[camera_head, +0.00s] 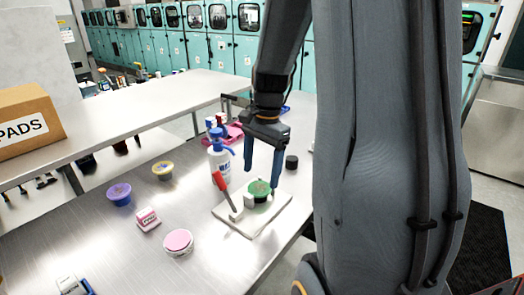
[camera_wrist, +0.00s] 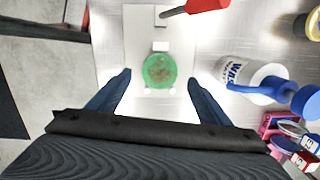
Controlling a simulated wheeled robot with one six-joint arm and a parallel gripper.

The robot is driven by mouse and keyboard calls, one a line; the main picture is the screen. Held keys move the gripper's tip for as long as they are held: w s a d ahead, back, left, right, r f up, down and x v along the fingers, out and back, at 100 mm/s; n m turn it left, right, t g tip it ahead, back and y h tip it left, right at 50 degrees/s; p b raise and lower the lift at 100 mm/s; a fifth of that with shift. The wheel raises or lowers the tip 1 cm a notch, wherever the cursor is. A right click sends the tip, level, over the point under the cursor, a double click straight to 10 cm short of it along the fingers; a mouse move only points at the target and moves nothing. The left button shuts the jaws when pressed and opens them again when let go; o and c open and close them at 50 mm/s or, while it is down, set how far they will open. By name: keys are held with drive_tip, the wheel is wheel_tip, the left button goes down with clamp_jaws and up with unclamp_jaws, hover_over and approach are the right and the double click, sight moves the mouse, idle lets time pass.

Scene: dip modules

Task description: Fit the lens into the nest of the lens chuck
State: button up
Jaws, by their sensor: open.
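The lens chuck (camera_head: 240,222) is a pale plate on the steel table, with a red-handled clamp (camera_head: 221,182) and small white blocks; the plate also shows in the wrist view (camera_wrist: 115,50). A green round piece with a brownish speckled top, apparently the lens (camera_head: 260,188), is at the chuck by a white block. In the wrist view the lens (camera_wrist: 159,70) lies between that block (camera_wrist: 160,46) and two small white pegs. I cannot tell whether it sits fully down. My gripper (camera_head: 261,181) is open and empty, its fingers (camera_wrist: 160,78) apart to either side of the lens.
A white bottle with a blue pump (camera_head: 219,160) stands close behind the chuck. A black cylinder (camera_head: 291,162) and a pink tray (camera_head: 235,131) are nearby. Purple (camera_head: 119,194) and yellow (camera_head: 162,170) pots and a pink-topped round item (camera_head: 178,242) stand to the left.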

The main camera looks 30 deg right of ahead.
sight(263, 185)
wheel_tip(263, 185, up, 9)
drive_tip(key=d+b, duration=0.1)
drive_tip(key=shift+f+b, duration=0.2)
drive_tip(key=shift+b, duration=0.1)
idle(0.4)
